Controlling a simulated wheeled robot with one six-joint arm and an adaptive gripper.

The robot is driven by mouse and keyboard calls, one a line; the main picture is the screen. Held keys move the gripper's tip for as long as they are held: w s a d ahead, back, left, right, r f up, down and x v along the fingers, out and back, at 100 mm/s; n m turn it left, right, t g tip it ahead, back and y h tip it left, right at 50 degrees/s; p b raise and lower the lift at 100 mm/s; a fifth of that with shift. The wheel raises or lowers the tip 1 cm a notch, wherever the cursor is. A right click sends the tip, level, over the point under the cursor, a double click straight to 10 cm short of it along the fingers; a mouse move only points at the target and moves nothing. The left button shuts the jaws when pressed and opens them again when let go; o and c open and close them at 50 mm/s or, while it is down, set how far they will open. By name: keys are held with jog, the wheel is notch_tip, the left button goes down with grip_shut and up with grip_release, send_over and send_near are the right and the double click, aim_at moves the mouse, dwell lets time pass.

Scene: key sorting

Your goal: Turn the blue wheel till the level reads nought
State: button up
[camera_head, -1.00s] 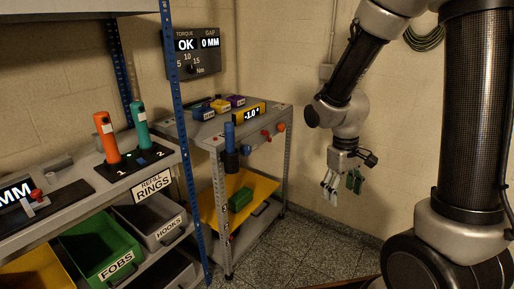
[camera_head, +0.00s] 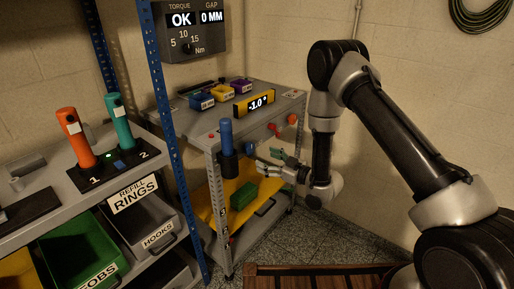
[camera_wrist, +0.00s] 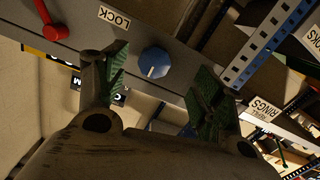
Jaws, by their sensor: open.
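The blue wheel (camera_wrist: 153,62) is a small round knob with a pale mark, on the grey front of the bench. In the head view it shows small (camera_head: 250,147), just beyond my fingertips. The level (camera_head: 254,104) is a yellow box on the bench top, and its display reads -1.0°. My gripper (camera_head: 268,161) points left at the bench front, with green pads apart. In the wrist view my gripper (camera_wrist: 158,70) is open and empty, with the wheel seen between its fingers. I cannot tell whether they touch it.
A red lever (camera_wrist: 54,31) sits left of the wheel beside a LOCK label (camera_wrist: 114,17). A blue upright handle (camera_head: 227,136) stands at the bench's left corner. A blue rack post (camera_head: 171,130) stands further left. A yellow tray (camera_head: 215,207) lies below.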

aim_at(252, 150)
jog(key=x, duration=0.2)
jog(key=r+x, duration=0.1)
jog(key=x, duration=0.4)
jog(key=shift+w+a+r, duration=0.15)
jog(key=shift+w+a, duration=0.05)
jog(key=shift+w, duration=0.15)
jog(key=c, duration=1)
